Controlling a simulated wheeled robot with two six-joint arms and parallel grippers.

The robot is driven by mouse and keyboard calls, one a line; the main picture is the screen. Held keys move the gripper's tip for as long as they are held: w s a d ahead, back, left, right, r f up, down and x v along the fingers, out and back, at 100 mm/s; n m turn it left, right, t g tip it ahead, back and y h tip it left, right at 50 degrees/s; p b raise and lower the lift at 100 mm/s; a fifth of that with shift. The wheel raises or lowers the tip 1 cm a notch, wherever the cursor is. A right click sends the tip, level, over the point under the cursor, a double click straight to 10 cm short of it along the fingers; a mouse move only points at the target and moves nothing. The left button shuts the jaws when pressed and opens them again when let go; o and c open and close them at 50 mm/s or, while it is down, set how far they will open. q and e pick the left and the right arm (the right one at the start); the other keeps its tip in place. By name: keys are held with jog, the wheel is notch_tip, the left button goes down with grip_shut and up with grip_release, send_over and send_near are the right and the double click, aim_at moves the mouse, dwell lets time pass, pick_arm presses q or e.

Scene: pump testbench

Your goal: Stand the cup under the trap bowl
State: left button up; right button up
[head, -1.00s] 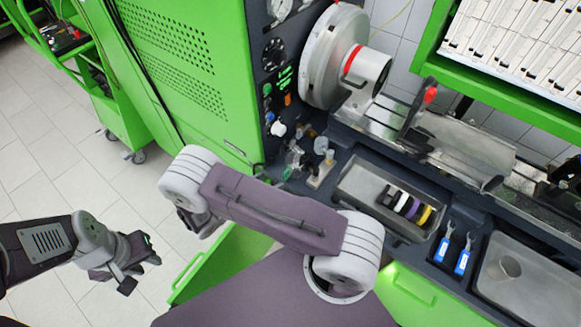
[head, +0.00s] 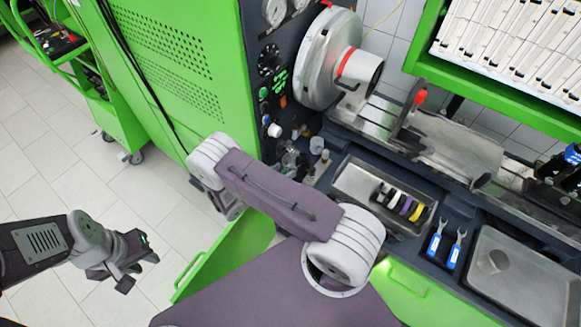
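A small grey metal cup (head: 491,261) stands in the shallow grey tray at the lower right. A clear glass piece, perhaps the trap bowl (head: 290,158), is among small fittings at the foot of the green machine's control panel; it is too small to make out well. My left gripper (head: 138,271) hangs over the tiled floor at the far left, its fingers apart and empty, far from both. The arm in the middle is mine; its bent elbow is near the bench corner, and its gripper is hidden.
The grey tray (head: 540,290) lies beside two blue-handled wrenches (head: 437,243). A metal bin holds several coloured rings (head: 405,205). A green shelf (head: 490,105) overhangs the back right. Dark, blue-topped items (head: 565,165) are at the right edge.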

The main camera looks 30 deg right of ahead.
grip_shut()
dwell(1.2)
